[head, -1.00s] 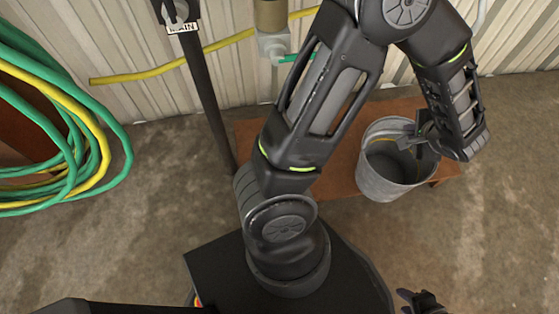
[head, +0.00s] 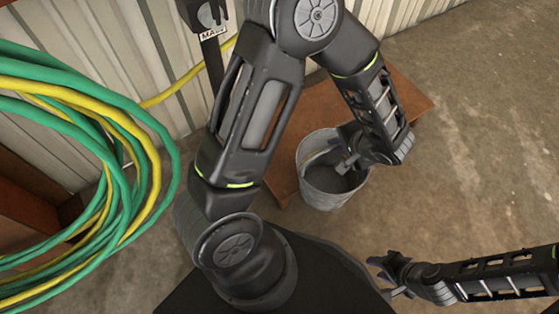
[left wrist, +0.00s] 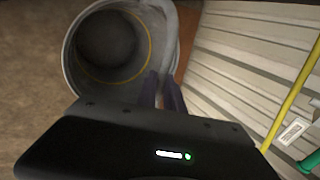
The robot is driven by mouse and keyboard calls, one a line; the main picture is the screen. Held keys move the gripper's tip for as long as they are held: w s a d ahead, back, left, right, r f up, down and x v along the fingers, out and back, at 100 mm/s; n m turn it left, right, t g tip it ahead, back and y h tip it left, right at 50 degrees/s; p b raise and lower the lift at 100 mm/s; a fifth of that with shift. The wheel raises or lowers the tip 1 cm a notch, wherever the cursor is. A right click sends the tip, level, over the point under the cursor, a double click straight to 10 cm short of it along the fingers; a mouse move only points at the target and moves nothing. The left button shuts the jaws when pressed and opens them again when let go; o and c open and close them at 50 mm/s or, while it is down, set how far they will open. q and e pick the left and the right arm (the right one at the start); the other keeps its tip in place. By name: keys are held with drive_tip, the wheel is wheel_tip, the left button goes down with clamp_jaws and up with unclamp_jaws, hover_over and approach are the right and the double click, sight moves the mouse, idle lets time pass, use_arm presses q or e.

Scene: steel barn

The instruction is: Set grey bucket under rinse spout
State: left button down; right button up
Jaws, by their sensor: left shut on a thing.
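The grey bucket (head: 323,193) is a metal pail at the front edge of a reddish-brown bench (head: 405,92) in the head view. I cannot tell whether it rests on the bench or hangs over its edge. My left gripper (head: 347,165) reaches over the bucket's right side and is shut on it at the rim or handle. In the left wrist view, the fingers (left wrist: 160,92) meet the side of the bucket (left wrist: 76,62), whose open mouth looks empty. My right gripper (head: 383,270) is empty and looks open, low and apart from the bucket. The rinse spout is not visible.
Green and yellow hose coils (head: 110,120) hang at the left. A valve labelled MAIN (head: 212,20) stands by the corrugated wall (head: 120,70). A yellow hose (left wrist: 298,85) and a tag (left wrist: 291,131) show in the left wrist view. The concrete floor at right is clear.

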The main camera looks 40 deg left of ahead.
use_arm(q)
drive_tip(key=shift+s+a+n, duration=0.2)
drive_tip(key=shift+s+n, duration=0.1)
drive_tip(key=shift+s, duration=0.1)
drive_tip(key=shift+w+g, duration=0.1)
drive_tip(key=shift+g, duration=0.2)
use_arm(e)
drive_tip(key=shift+s+a, duration=0.1)
drive_tip(key=shift+s, duration=0.25)
use_arm(q)
drive_tip(key=shift+a, duration=0.1)
drive_tip(key=w+a, duration=0.2)
drive_tip(key=a, duration=0.6)
drive_tip(key=w+a, duration=0.3)
drive_tip(key=a, duration=0.6)
drive_tip(key=shift+b, duration=0.3)
use_arm(e)
drive_tip(key=shift+f, duration=0.3)
use_arm(q)
drive_tip(key=shift+w, duration=0.1)
drive_tip(key=shift+f+b, duration=0.6)
drive_tip(key=shift+f, duration=1.1)
use_arm(e)
drive_tip(key=shift+w+d+f, duration=0.2)
drive_tip(key=shift+f, duration=0.4)
